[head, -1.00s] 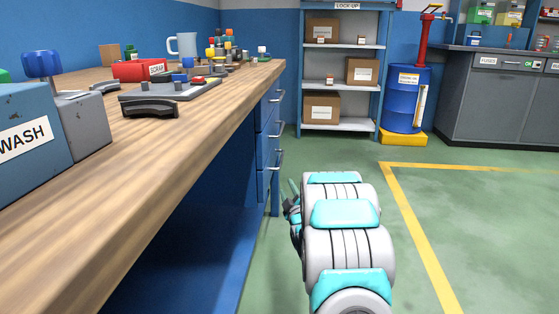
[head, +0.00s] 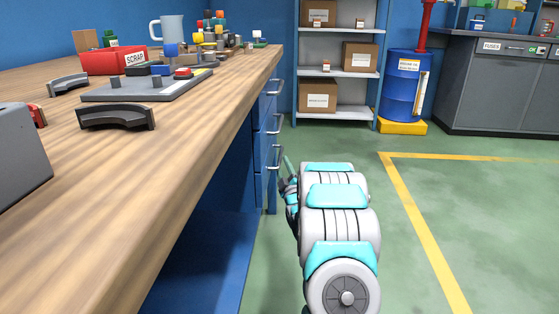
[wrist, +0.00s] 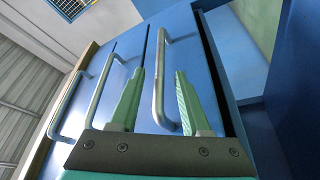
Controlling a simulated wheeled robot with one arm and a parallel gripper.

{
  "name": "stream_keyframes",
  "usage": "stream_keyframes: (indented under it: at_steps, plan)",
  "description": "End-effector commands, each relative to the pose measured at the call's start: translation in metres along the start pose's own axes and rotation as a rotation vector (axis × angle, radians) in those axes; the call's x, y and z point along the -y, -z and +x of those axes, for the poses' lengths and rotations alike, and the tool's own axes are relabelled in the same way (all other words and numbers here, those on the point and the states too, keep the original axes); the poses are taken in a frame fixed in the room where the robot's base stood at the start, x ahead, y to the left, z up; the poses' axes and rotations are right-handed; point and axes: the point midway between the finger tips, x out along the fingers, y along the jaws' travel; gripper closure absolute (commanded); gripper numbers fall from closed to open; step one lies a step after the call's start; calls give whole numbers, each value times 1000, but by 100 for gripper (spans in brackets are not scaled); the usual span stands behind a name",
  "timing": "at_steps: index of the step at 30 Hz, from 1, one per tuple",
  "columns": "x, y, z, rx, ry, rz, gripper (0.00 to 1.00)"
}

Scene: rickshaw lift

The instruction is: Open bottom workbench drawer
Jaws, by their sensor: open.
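The blue workbench drawers stack under the wooden top. The bottom drawer (head: 265,186) has a metal bar handle (head: 275,158) and looks shut in the head view. In the wrist view the stack appears turned sideways, with the bottom drawer's handle (wrist: 159,85) rightmost. My gripper (wrist: 160,75) is open, with one green finger on each side of this handle. I cannot tell whether either finger touches the bar. In the head view my gripper (head: 288,170) is small beside the drawer front and partly hidden by my arm.
Two other drawer handles (wrist: 97,88) lie to the left in the wrist view. The workbench top (head: 190,130) holds a red scrap bin (head: 113,61) and several tools. Green floor to the right is clear. A shelf (head: 338,72) and blue drum (head: 404,90) stand behind.

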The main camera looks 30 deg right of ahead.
Motion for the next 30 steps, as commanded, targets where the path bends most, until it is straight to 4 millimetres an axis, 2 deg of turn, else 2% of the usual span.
stream_keyframes:
  at_steps: [9, 20, 30]
  plan:
    - [2, 0, 39, -1, 1, 0, 53]
    - [0, 0, 46, 0, 0, 0, 53]
    - [1, 0, 46, 0, 1, 0, 91]
